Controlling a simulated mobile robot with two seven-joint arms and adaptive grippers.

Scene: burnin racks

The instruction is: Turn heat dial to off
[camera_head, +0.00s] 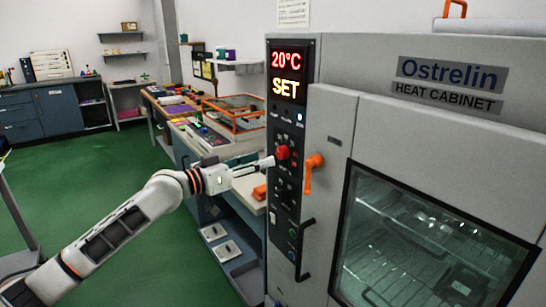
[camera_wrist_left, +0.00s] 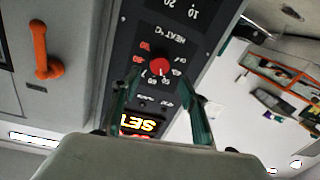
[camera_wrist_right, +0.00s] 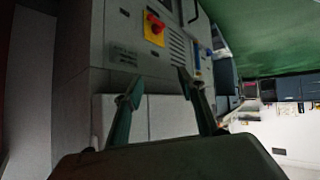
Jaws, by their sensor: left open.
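The heat dial (camera_head: 283,152) is a red knob on the black control panel (camera_head: 275,225) of the heat cabinet. The left wrist view shows the dial (camera_wrist_left: 160,67) upside down, with numbers around it; its pointer is too small to read surely. My left gripper (camera_head: 268,163) is close in front of the panel beside the dial. In its wrist view the left gripper (camera_wrist_left: 160,79) is open, with its fingertips on either side of the dial; contact is not clear. The display (camera_head: 286,72) reads 20°C SET. My right gripper (camera_wrist_right: 159,79) is open and empty.
An orange door handle (camera_head: 313,172) sticks out right of the dial. The glass door (camera_head: 430,240) looks shut. A cluttered workbench (camera_head: 195,140) stands left of the cabinet. The right wrist view shows a grey cabinet with a red knob on a yellow plate (camera_wrist_right: 154,29).

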